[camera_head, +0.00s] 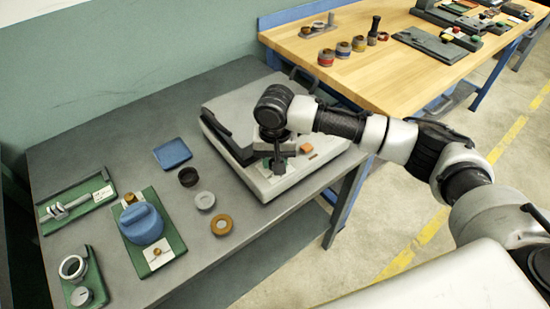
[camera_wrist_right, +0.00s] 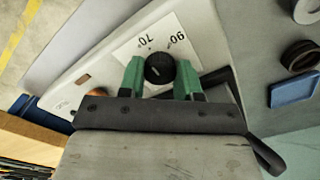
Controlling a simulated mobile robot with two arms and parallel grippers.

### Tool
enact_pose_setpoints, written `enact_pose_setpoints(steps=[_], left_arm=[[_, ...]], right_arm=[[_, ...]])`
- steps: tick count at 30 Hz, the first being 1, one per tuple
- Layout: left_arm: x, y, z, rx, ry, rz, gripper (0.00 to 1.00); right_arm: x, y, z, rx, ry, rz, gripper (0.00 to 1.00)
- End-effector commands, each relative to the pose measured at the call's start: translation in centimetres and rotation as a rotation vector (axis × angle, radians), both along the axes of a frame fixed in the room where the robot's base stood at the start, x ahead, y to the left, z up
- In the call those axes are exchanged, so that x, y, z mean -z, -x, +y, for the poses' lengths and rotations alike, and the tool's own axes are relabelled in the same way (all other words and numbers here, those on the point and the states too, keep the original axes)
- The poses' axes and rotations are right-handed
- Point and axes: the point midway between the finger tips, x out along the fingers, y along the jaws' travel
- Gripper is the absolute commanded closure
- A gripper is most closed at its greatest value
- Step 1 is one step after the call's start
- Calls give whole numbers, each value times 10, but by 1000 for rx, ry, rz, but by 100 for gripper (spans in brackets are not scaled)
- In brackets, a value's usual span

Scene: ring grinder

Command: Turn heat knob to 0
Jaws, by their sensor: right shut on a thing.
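The heat knob (camera_wrist_right: 160,68) is a round black knob with a pale mark, set on a white dial card (camera_wrist_right: 128,50) where "70" and "90" can be read. My right gripper (camera_wrist_right: 160,74) has its green fingers on either side of the knob and is shut on it. In the head view my right gripper (camera_head: 278,163) points down at the front part of the white-grey machine (camera_head: 315,160), and it hides the knob there. The "0" on the dial cannot be made out. My left gripper is not in view.
An orange button (camera_head: 306,148) sits on the machine beside the gripper. On the grey table lie a blue pad (camera_head: 172,154), several rings, and green trays, one with a blue part (camera_head: 141,224). A wooden table (camera_head: 400,75) with more parts stands behind to the right.

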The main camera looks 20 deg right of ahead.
Motion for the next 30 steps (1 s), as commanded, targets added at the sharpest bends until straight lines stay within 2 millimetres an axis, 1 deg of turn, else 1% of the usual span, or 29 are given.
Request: enact_pose_setpoints(steps=[5, 11, 17, 24, 30], left_arm=[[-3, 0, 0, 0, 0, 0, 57], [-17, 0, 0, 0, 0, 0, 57], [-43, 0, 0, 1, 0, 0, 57], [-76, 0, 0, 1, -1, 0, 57], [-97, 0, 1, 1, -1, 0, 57]], right_arm=[[-1, 0, 0, -8, 1, 1, 90], [-4, 0, 0, -65, 1, 3, 90], [-7, 1, 0, -197, -1, 5, 90], [-7, 0, 1, -418, -2, 5, 90], [-6, 0, 1, -609, -1, 3, 90]])
